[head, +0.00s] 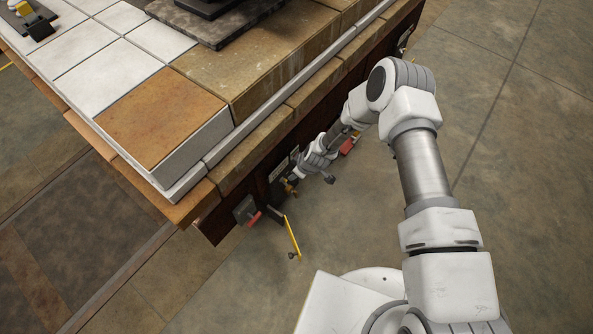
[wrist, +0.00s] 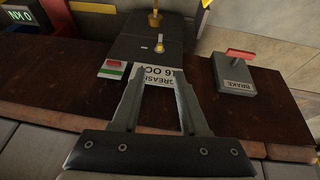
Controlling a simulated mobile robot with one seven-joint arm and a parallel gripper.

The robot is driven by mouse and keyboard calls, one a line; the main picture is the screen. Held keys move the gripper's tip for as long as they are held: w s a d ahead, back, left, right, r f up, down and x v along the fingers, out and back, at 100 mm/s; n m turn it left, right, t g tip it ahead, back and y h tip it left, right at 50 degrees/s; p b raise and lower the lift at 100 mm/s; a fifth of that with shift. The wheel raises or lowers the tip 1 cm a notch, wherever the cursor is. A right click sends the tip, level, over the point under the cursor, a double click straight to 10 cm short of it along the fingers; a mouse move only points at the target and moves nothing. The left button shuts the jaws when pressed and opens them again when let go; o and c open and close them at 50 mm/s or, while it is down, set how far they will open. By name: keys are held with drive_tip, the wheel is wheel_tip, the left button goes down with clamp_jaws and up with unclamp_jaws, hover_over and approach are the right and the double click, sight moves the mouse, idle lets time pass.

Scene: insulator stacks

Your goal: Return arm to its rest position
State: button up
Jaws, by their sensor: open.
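My arm (head: 425,165) reaches out from the lower right of the head view, bends at an elbow and runs down to the side of the tiled stack. My gripper (head: 292,182) is small there, close to the dark side panel, and its fingers are hard to make out. In the wrist view my gripper (wrist: 158,82) is open, with two grey fingers apart and nothing held between them. I cannot tell whether the fingers touch the panel.
A grey box marked BRAKE with a red handle (wrist: 238,72) stands right of the fingers. A dark plate (wrist: 150,42) with a brass fitting lies beyond. The stack's edge (head: 290,100) runs beside my arm. Floor (head: 520,140) is clear on the right.

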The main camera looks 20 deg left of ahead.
idle(0.3)
drive_tip(key=w+d+r+m+t, duration=0.15)
drive_tip(key=w+d+r, duration=0.25)
drive_tip(key=r, duration=0.9)
drive_tip(key=w+d+r+m, duration=0.2)
drive_tip(key=w+d+r, duration=0.2)
drive_tip(key=r, duration=1)
drive_tip(key=s+d+r+m+h, duration=0.1)
drive_tip(key=s+d+r, duration=0.1)
drive_tip(key=d+r, duration=0.45)
drive_tip(key=s+d+r+m+h, duration=0.15)
drive_tip(key=d+r, duration=0.25)
drive_tip(key=r, duration=0.6)
drive_tip(key=s+d+r+m+t+h, duration=0.1)
drive_tip(key=s+d+r+m, duration=0.3)
drive_tip(key=s, duration=0.4)
drive_tip(key=s+d+r+m, duration=0.2)
drive_tip(key=s+d+r, duration=0.2)
drive_tip(key=s+d, duration=0.25)
drive_tip(key=s+d+r+m+t+h, duration=0.1)
drive_tip(key=s+d+r+m, duration=0.2)
drive_tip(key=s+d+r, duration=0.35)
wheel_tip(320, 180, up, 17)
drive_tip(key=s+a+p, duration=0.1)
drive_tip(key=s+p, duration=0.1)
drive_tip(key=p, duration=1.6)
drive_tip(key=shift+s+a+p, duration=0.15)
drive_tip(key=shift+s+p, duration=0.05)
drive_tip(key=shift+p, duration=0.2)
